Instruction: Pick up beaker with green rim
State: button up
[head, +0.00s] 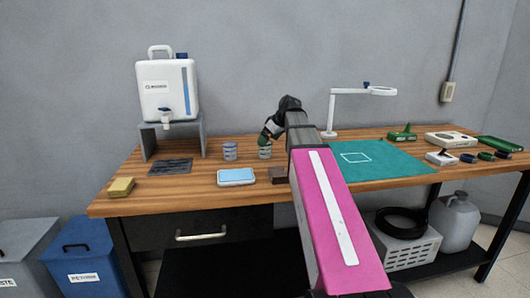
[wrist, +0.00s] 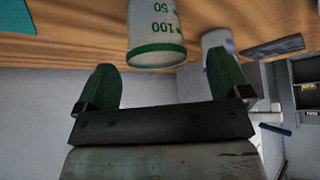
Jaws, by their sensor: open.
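The beaker with the green rim (head: 265,152) stands on the wooden workbench, just beside my gripper in the head view. In the wrist view the green-marked beaker (wrist: 155,35) appears upside down in the picture, just beyond and between my two green fingertips. My gripper (wrist: 166,80) is open, with nothing between its fingers. A second beaker with blue markings (head: 230,151) stands to the left. It also shows in the wrist view (wrist: 216,45), right of the green-marked one.
A white water container (head: 167,88) stands on a grey stand at the left. A blue-topped tray (head: 236,176), a brown block (head: 278,175) and a yellow sponge (head: 121,187) lie near the front edge. A teal mat (head: 385,165) and a lamp (head: 332,110) are to the right.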

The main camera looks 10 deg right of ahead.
aim_at(265, 149)
jog(key=x, duration=0.4)
jog(key=shift+w+f, duration=0.25)
jog(key=shift+f, duration=0.15)
jog(key=c, duration=1)
jog(key=shift+r, duration=0.1)
